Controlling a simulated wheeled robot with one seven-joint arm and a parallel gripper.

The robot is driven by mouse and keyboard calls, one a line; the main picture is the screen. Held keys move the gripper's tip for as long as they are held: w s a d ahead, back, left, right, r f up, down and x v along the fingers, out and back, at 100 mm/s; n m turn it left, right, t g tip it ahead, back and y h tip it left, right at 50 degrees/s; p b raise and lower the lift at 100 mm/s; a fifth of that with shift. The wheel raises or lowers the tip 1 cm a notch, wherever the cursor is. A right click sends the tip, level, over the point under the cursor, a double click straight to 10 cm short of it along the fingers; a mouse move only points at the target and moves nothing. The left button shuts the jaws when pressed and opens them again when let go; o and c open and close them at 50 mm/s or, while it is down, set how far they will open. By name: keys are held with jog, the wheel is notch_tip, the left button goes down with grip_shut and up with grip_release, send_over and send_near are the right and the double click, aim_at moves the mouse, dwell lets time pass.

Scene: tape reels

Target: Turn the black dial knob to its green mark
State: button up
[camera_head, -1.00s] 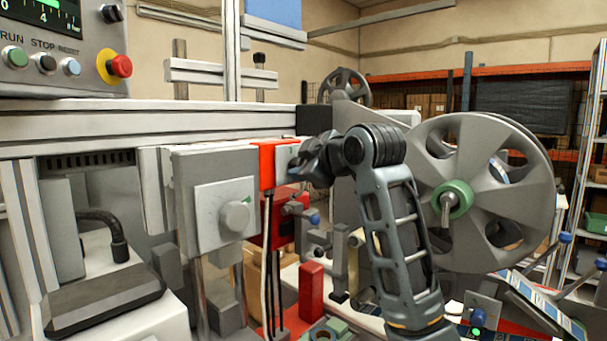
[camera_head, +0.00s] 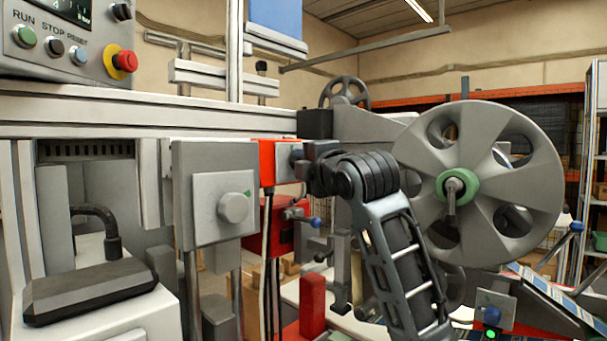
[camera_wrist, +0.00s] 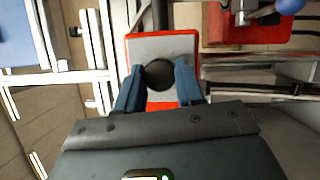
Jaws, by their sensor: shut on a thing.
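The black dial knob (camera_wrist: 159,75) is round and dark. It sits on a grey plate (camera_wrist: 160,47) with a red border in the wrist view. My gripper (camera_wrist: 160,80) has its two blue fingers on either side of the knob, shut on it. In the head view my gripper (camera_head: 302,166) is up against the red-framed plate (camera_head: 283,160) and hides the knob. I cannot make out the green mark or a pointer on this dial.
A grey knob (camera_head: 234,207) with a small green mark sits on a grey box to the left. A red box (camera_head: 284,228) with a blue-tipped lever is just below. A large grey reel (camera_head: 505,165) stands right of my arm. A control panel with a red button (camera_head: 124,60) is upper left.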

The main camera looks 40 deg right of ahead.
jog(key=shift+f+n+b, duration=0.1)
jog(key=shift+n+b, duration=0.25)
jog(key=shift+n, duration=0.25)
jog(key=o, duration=1)
jog(key=shift+o, duration=0.2)
jog(key=shift+s, duration=0.1)
jog(key=v, duration=0.7)
jog(key=shift+s+b, duration=0.25)
jog(key=shift+b, duration=0.2)
jog(key=shift+a+f, duration=0.2)
jog(key=shift+f, duration=0.05)
